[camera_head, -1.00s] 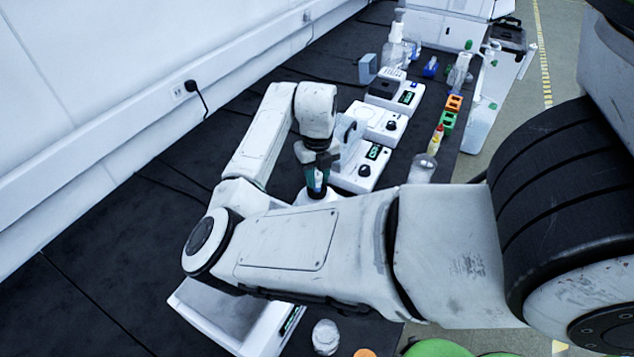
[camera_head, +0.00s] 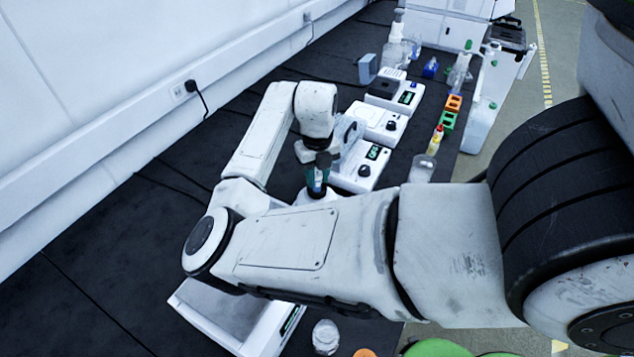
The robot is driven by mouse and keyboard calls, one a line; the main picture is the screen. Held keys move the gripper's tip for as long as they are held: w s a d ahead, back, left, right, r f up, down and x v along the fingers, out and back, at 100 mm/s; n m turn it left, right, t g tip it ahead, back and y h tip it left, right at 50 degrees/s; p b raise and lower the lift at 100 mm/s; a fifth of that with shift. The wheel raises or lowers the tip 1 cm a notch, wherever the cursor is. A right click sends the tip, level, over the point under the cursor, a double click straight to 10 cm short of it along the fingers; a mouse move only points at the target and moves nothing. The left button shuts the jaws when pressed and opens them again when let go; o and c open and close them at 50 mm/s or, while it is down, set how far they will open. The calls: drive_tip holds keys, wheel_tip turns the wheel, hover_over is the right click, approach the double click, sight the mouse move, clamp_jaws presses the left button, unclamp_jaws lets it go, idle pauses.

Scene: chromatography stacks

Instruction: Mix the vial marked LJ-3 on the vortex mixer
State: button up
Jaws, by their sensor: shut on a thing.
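My gripper (camera_head: 317,182) points down, its fingers closed around a small vial that they mostly hide. No label can be read, so I cannot tell whether it is marked LJ-3. Right under the fingertips is the dark top of a white device (camera_head: 302,198), which looks like the vortex mixer. My forearm hides most of its body. The vial's lower end seems to be at the mixer's top, but I cannot tell whether it touches.
White bench devices (camera_head: 377,121) with dark knobs and displays stand in a row behind and right of my gripper. Orange (camera_head: 453,103) and green (camera_head: 447,120) racks stand near the bench edge. A white balance-like device (camera_head: 215,318) and a clear jar (camera_head: 325,337) are in front.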

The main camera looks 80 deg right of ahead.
sight(317, 173)
drive_tip(key=o, duration=1.4)
drive_tip(key=shift+r, duration=0.1)
drive_tip(key=shift+r+p, duration=2.15)
drive_tip(key=shift+r, duration=0.8)
drive_tip(key=shift+c, duration=0.4)
